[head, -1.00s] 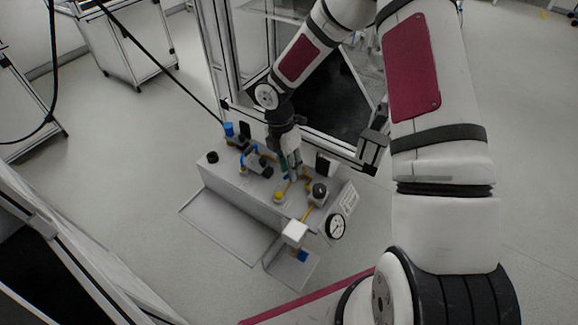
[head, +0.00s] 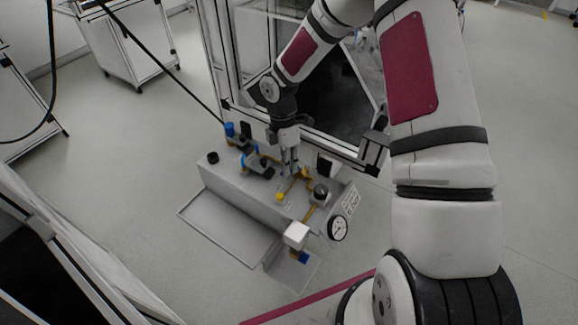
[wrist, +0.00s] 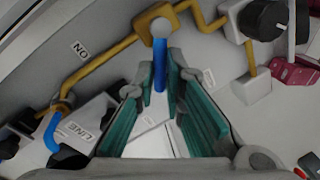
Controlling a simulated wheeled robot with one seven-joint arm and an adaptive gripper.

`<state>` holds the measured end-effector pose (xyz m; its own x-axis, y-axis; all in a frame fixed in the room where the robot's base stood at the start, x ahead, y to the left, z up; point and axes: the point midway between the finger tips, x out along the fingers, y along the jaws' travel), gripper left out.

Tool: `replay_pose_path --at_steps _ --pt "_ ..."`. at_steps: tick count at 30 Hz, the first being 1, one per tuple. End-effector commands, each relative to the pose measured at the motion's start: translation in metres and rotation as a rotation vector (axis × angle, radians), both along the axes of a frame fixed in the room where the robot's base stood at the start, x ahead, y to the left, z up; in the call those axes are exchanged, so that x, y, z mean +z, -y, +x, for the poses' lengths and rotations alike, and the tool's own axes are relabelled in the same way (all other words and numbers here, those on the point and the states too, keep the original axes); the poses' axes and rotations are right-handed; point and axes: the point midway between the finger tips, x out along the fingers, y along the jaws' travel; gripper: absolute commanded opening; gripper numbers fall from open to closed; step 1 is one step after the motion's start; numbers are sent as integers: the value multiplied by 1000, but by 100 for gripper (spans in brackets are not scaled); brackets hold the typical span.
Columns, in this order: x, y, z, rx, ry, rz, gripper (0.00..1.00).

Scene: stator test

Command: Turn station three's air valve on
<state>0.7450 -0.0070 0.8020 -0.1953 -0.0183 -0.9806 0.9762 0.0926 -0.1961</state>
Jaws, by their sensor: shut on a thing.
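In the wrist view, a blue valve lever (wrist: 159,62) runs down from a round pale hub (wrist: 161,26) on a brass-coloured pipe. My gripper (wrist: 172,88), with green finger pads, is shut on the lever, one finger on each side. In the head view my gripper (head: 290,170) points down at the top of the grey test bench (head: 232,185), and its fingers hide the lever there. A label (wrist: 80,50) beside the pipe reads ON, upside down in the wrist view. I cannot read a station number.
A second blue handle (wrist: 51,132) and a LINE label (wrist: 80,129) lie left of my fingers. A black knob (wrist: 263,19) stands upper right. A glazed frame stands behind the bench.

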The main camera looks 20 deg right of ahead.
Motion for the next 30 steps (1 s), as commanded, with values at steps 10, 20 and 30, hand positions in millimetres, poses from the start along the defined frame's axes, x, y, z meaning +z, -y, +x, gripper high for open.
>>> replay_pose_path --at_steps 10,20,30 --pt "0 4 15 -331 5 -1 0" --pt "0 10 25 -642 4 -1 0" --pt "1 17 31 -901 5 -1 0"
